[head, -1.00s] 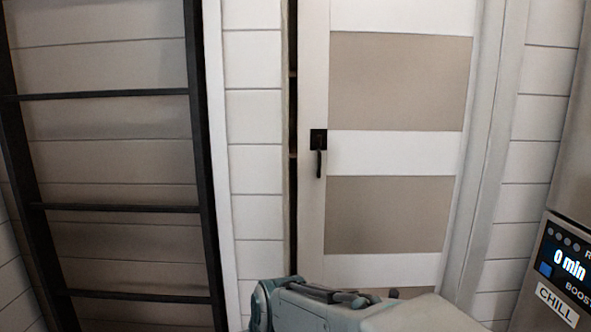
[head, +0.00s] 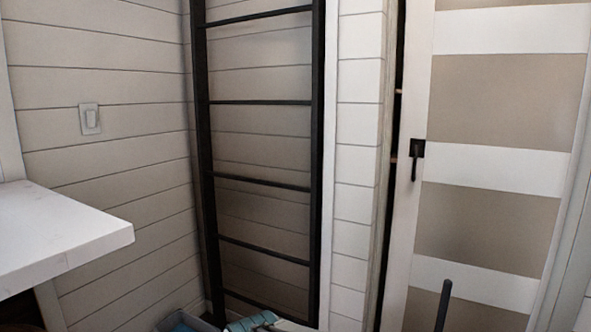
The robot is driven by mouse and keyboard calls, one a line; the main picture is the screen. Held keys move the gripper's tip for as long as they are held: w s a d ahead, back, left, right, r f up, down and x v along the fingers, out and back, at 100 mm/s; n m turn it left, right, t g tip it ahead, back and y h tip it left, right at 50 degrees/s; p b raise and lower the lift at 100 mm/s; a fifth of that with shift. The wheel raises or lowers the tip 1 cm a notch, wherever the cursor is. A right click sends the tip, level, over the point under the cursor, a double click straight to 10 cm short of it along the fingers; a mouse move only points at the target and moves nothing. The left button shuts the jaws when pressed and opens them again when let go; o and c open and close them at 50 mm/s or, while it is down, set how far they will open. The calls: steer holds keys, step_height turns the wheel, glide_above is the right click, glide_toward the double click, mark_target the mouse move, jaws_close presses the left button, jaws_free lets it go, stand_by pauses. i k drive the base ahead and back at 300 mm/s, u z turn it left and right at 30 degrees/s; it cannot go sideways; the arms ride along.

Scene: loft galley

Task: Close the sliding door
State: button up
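The sliding door (head: 490,168) stands at the right in the head view, white with beige panels. Its black handle (head: 416,160) is near the door's left edge. A narrow dark gap shows between that edge and the white jamb to its left, so the door stands slightly open. My gripper cannot be made out, and nothing is seen touching the handle.
A black ladder (head: 317,150) stands against the plank wall left of the door. A white counter (head: 60,235) juts in at the left, below a light switch (head: 90,119). A dark upright rod (head: 443,305) shows at the bottom in front of the door; what it belongs to is unclear.

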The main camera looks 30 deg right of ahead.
mark_target(496, 94)
steer(key=z, duration=0.45)
steer(key=i, duration=0.65)
steer(key=z, duration=1.3)
steer(key=i, duration=0.65)
steer(key=z, duration=0.8)
